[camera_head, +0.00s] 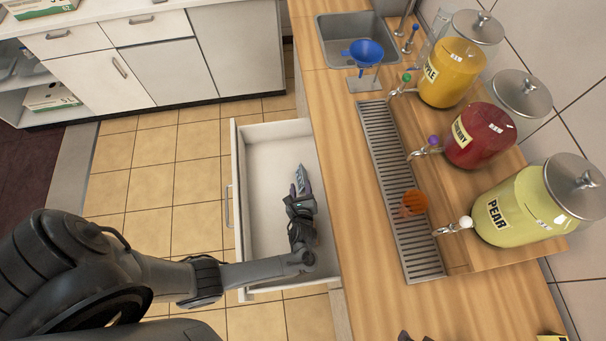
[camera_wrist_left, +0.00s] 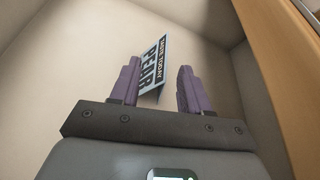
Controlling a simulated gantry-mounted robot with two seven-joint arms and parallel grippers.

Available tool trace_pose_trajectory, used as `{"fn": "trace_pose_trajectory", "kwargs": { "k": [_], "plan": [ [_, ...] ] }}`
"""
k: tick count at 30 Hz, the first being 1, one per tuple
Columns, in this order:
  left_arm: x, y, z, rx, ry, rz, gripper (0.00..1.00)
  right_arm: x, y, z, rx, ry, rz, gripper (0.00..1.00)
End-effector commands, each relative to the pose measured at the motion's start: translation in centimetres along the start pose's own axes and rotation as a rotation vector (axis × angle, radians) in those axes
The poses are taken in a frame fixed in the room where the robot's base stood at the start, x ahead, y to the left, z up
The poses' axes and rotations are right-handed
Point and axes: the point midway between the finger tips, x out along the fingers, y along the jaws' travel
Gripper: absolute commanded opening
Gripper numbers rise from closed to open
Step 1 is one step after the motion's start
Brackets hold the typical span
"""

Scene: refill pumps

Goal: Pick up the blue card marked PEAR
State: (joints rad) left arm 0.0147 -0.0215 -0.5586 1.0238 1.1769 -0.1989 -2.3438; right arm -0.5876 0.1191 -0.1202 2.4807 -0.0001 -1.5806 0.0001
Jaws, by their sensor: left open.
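The blue card marked PEAR (camera_wrist_left: 152,65) is in the open white drawer (camera_head: 262,160). In the left wrist view it lies just beyond and partly between my left fingers, with the left finger covering part of its edge. In the head view only a small bluish part of the card (camera_head: 301,175) shows past the gripper. My left gripper (camera_head: 301,190) reaches down into the drawer, its fingers apart; the purple fingers also show in the left wrist view (camera_wrist_left: 158,85). Whether a finger touches the card cannot be told.
The wooden counter (camera_head: 345,160) is to the right, with a yellow dispenser (camera_head: 452,75), a red one (camera_head: 480,135), a PEAR one (camera_head: 525,205), a blue funnel (camera_head: 364,53) and an orange funnel (camera_head: 413,202). A dark shape at the bottom edge is unclear.

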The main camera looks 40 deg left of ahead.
Motion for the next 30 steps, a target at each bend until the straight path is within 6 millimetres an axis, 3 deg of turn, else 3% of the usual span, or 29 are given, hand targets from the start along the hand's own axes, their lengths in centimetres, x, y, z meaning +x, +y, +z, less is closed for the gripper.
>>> {"fn": "trace_pose_trajectory", "kwargs": {
  "k": [16,27,30],
  "plan": [
    [5.6,-0.2,-0.4,0.001,-0.001,0.001,0.46,1.8,0.0,0.2,-0.001,0.007,0.001,0.43],
    [6.3,-0.2,-0.3,0.0,0.002,0.0,0.46,1.8,0.0,0.2,-0.001,0.008,0.002,0.43],
    [6.3,-0.2,-0.3,0.0,0.002,0.0,0.31,1.8,0.0,0.2,-0.001,0.008,0.002,0.43]
  ]
}}
